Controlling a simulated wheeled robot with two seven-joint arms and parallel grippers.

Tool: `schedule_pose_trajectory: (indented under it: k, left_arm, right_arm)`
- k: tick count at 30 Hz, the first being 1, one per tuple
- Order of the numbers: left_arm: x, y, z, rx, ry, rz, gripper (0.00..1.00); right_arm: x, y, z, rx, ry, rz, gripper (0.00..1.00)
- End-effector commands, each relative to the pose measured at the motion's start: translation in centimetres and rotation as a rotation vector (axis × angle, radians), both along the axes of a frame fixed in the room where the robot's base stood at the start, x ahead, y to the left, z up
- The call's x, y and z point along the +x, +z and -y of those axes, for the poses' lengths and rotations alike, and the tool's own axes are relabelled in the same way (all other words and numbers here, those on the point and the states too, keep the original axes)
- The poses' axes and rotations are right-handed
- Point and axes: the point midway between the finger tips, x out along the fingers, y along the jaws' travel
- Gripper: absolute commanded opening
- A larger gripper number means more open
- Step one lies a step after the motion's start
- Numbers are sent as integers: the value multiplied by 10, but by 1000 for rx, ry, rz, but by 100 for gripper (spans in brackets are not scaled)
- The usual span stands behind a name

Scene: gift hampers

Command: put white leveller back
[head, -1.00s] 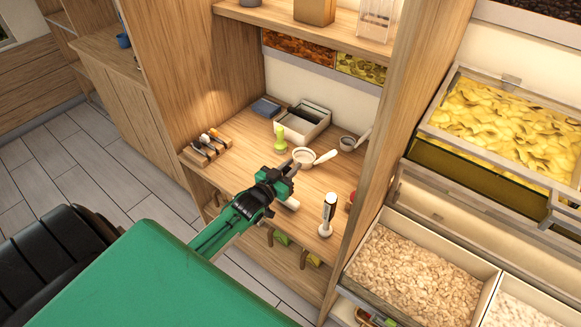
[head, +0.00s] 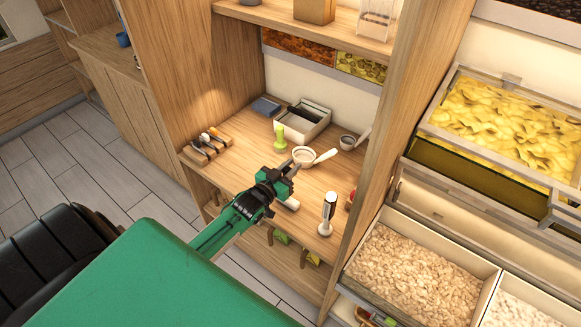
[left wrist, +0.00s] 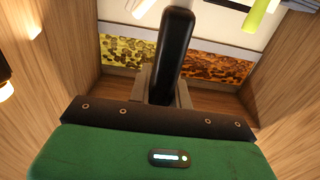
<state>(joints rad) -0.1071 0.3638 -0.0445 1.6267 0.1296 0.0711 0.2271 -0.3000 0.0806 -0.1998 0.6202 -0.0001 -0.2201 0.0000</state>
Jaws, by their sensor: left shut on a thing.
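My left gripper (head: 286,179) is over the wooden counter, in front of the white scoop. In the left wrist view, it is shut on a long black handle (left wrist: 173,55), which stands out between the fingers. In the head view, the gripper mostly hides this held thing. A short white cylinder (head: 291,204) shows just beneath the gripper; I cannot tell whether it belongs to the held thing. A white tool with a dark panel (head: 328,212) stands upright on the counter to the right. My right gripper is not in view.
A wooden rack (head: 207,158) with several tools is at the counter's left edge. A green stamp (head: 280,138), white scoop (head: 304,156), small grey cup (head: 347,142) and open box (head: 318,123) stand behind. Cabinet walls close both sides; the middle-left counter is clear.

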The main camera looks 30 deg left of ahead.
Motion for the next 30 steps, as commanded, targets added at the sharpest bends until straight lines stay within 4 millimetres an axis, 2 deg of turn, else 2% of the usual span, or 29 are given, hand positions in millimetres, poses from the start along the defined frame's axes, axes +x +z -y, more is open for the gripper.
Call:
schedule_pose_trajectory:
  k: [1, 4, 5, 13, 17, 20, 30]
  left_arm:
    - [0, 0, 0, 0, 0, 1, 24]
    - [0, 0, 0, 0, 0, 1, 43]
    - [0, 0, 0, 0, 0, 1, 45]
    - [-1, -1, 0, 0, 0, -1, 45]
    - [-7, -2, -1, 0, 1, -2, 45]
    - [-19, -3, -2, 0, 0, -2, 45]
    - [-77, -4, -6, 0, 0, -2, 45]
  right_arm:
    - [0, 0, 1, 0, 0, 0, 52]
    - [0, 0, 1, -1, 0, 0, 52]
    - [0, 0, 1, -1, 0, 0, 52]
    - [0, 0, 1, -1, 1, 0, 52]
    - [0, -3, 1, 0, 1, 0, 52]
    - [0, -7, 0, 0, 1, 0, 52]
    - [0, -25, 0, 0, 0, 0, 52]
